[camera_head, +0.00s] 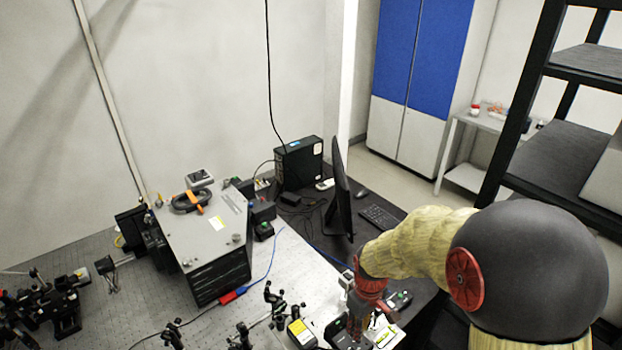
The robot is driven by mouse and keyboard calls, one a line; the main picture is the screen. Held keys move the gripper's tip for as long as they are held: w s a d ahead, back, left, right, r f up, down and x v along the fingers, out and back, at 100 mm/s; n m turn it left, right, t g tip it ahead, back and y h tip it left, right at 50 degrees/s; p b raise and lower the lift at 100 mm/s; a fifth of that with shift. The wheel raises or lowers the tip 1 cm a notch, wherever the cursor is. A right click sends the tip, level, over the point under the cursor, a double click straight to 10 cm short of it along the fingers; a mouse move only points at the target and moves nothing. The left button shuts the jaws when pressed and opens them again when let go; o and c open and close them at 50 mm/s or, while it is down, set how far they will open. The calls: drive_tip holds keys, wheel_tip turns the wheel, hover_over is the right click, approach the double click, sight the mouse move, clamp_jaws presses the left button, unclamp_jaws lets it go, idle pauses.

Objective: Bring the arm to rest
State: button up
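My arm comes in from the lower right, with a large dark round joint and yellowish links that reach left over the bench. At its end my gripper (360,318) points down over the right front part of the optical bench (315,284). Small devices sit right below and beside it. The fingers are tiny and blend with these devices, so I cannot tell whether they are open or hold anything.
A grey box (205,240) with an orange-handled tool (190,202) on top stands on the bench. A monitor (342,190), a keyboard (380,217) and a black computer (299,163) are behind my gripper. A black shelf rack (565,155) stands at right. Optical mounts (60,305) fill the left front.

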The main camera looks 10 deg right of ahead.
drive_tip(key=s+r+m+t+b, duration=0.2)
drive_tip(key=s+r+m+b, duration=0.1)
drive_tip(key=s+r+b, duration=0.2)
drive_tip(key=s+a+r+m+t+b, duration=0.1)
drive_tip(key=s+r+m+t+b, duration=0.2)
drive_tip(key=s+b, duration=0.7)
wheel_tip(320, 180, up, 3)
drive_tip(key=shift+a+f+t+b, duration=0.2)
drive_tip(key=shift+t+b, duration=0.1)
drive_tip(key=shift+b, duration=0.15)
drive_tip(key=shift+r, duration=0.1)
idle(1.1)
